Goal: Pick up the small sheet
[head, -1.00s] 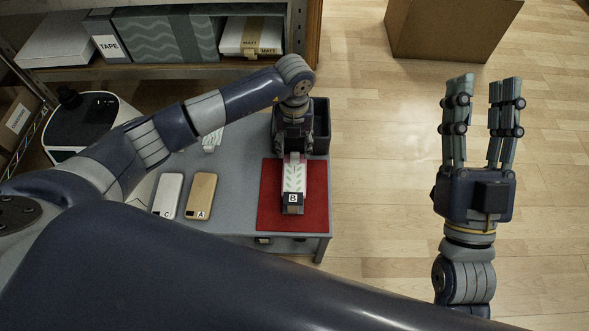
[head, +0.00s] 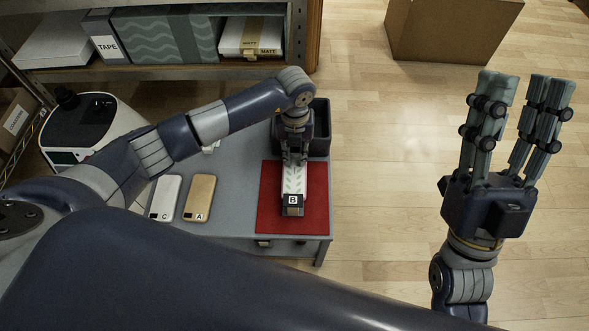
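I cannot tell whether this is the small sheet. Another pale piece (head: 211,148) shows on the table, mostly hidden by my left arm. My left gripper (head: 294,160) points down at the far end of the leaf-marked sheet; its fingertips are too small to tell if they are shut on it. My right gripper (head: 518,85) is open and empty, above the floor to the right.
A white case labelled C (head: 166,196) and a tan case labelled A (head: 200,196) lie on the grey table (head: 232,185). A dark bin (head: 320,135) stands behind the mat. A shelf with boxes (head: 175,40) is at the back, a cardboard box (head: 450,28) at the back right.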

